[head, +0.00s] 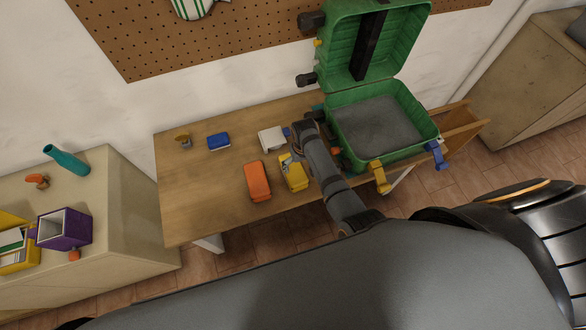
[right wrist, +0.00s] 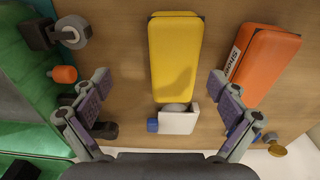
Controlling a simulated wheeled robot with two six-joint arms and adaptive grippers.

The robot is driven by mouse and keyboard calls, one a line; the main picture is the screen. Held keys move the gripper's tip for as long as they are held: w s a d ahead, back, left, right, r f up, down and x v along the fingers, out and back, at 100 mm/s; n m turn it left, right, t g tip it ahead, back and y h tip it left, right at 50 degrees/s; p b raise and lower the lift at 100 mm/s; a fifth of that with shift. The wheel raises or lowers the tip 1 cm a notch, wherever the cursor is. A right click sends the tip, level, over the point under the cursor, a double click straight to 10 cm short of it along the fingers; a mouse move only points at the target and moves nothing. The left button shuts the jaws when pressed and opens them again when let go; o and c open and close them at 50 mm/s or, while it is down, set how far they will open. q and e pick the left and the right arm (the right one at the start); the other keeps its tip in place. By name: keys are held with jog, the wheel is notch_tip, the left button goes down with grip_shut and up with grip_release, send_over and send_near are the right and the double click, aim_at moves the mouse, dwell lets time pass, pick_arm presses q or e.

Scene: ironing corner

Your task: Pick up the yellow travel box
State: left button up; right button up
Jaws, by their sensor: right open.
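The yellow travel box (head: 297,180) lies on the wooden table, between an orange box and the open green case; my right arm partly covers it in the head view. In the right wrist view the yellow box (right wrist: 174,50) lies lengthwise ahead, in the gap between the fingers. My right gripper (right wrist: 160,84) is open and empty, with one finger on each side of that gap and no contact visible. In the head view it hangs over the box's far end. My left gripper is not in view.
The orange box (head: 258,181) lies close left of the yellow one. A white open holder (right wrist: 178,122) and a small blue piece (right wrist: 152,125) sit near its end. The open green case (head: 409,151) stands right. The table's left front (head: 190,205) is clear.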

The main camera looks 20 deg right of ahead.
aim_at(293, 168)
jog(key=shift+g, duration=0.3)
jog(key=w+a, duration=0.1)
jog(key=w+a+r, duration=0.1)
jog(key=shift+w+a+r, duration=0.25)
jog(key=shift+a+r, duration=0.05)
jog(key=shift+a, duration=0.05)
jog(key=shift+w+a+r, duration=0.15)
jog(key=shift+w+a, duration=0.05)
jog(key=shift+a, duration=0.05)
notch_tip(293, 168, down, 6)
jog(key=b, duration=0.5)
jog(key=shift+r+b, duration=0.25)
jog(key=shift+b, duration=0.1)
jog(key=f+b, duration=0.1)
jog(key=b, duration=0.1)
jog(key=f+b, duration=0.2)
jog(key=d+f+b, duration=0.1)
jog(key=f+b, duration=0.1)
jog(key=shift+f+b, duration=0.2)
jog(key=shift+b, duration=0.2)
jog(key=shift+r, duration=0.25)
jog(key=c, duration=1.6)
